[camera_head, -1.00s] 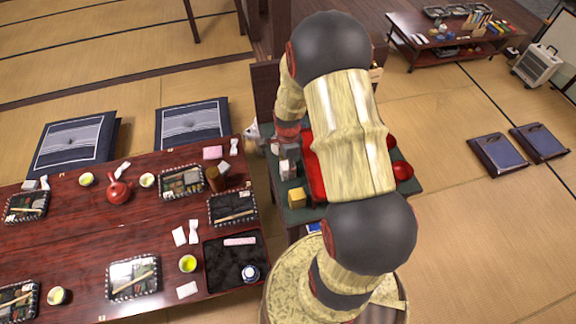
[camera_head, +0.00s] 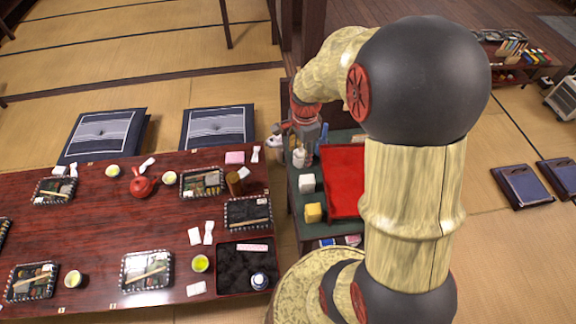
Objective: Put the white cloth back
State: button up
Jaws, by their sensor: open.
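Several small white cloths lie on the long red-brown table. Two white pieces (camera_head: 194,236) (camera_head: 208,233) lie side by side left of the black tray, and another white cloth (camera_head: 196,289) lies near the front edge. A further small white cloth (camera_head: 255,154) is at the far right corner. I cannot tell which is the task's cloth. My gripper (camera_head: 309,147) points down over the far left part of the green-topped side table (camera_head: 335,137). It is open; its fingertips are small and partly lost among nearby objects.
A black tray (camera_head: 235,283) and several lunch boxes crowd the long table. My arm hides the side table's right part.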

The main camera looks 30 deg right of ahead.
jog(key=s+a+r+n+t, duration=0.35)
jog(key=a+r+n, duration=0.65)
jog(key=r, duration=0.4)
jog(key=s+a+r+n+t, duration=0.1)
jog(key=s+a+r+n, duration=0.6)
jog(key=s+n, duration=0.2)
jog(key=shift+s+n, duration=0.3)
jog(key=shift+s, duration=0.25)
jog(key=shift+a+r, duration=0.1)
jog(key=shift+f+b, duration=0.45)
jog(key=shift+b, duration=0.05)
